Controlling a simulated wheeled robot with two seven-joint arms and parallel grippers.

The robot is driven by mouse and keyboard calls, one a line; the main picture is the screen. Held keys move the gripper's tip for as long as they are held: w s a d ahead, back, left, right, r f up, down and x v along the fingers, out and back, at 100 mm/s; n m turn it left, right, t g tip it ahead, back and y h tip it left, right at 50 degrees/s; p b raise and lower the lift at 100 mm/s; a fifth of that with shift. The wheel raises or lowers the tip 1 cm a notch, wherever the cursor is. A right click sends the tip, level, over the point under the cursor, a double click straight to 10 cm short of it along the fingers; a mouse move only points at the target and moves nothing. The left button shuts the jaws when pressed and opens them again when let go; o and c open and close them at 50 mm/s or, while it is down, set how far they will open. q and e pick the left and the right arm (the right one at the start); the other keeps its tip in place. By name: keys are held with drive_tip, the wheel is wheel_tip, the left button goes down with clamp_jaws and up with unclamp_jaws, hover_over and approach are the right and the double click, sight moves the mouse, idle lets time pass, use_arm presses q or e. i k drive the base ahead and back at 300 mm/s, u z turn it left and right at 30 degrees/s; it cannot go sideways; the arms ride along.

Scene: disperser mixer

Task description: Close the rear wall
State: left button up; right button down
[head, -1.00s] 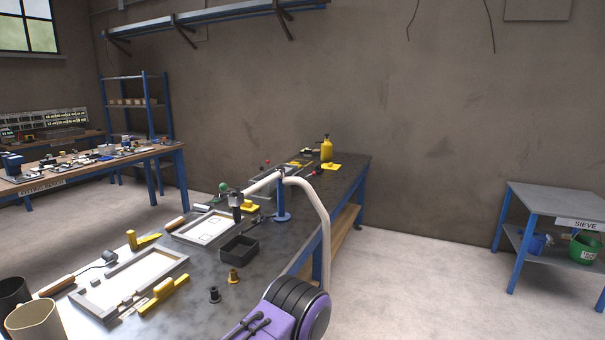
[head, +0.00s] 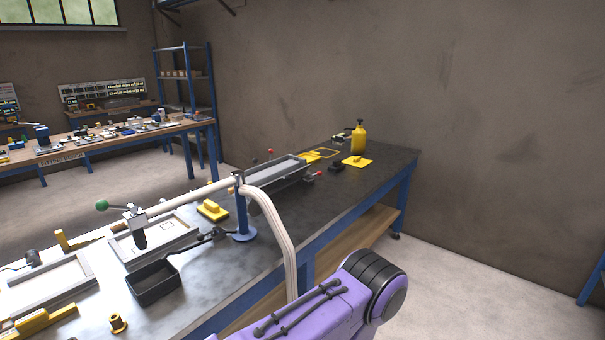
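A long grey trough-like unit (head: 275,172) with red knobs lies on the workbench (head: 345,190), beyond a blue-footed post (head: 243,207). It may carry the rear wall, but I cannot tell which part that is or whether it is open. Two shallow grey frames lie nearer: one (head: 118,246) behind the black tray, the other (head: 88,270) at the left. Neither of my grippers is in view; only a purple arm link of mine shows at the bottom right.
A white pipe arm with a hose (head: 282,235) stands over the bench. A black tray (head: 153,283), a yellow block (head: 212,210) and a yellow bottle (head: 358,139) stand on it. Another bench (head: 115,137) is behind left. Floor right of the bench is clear.

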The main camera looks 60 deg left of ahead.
sight(267, 187)
drive_tip(key=u, duration=0.6)
drive_tip(key=i, duration=2.4)
drive_tip(key=u, duration=3.35)
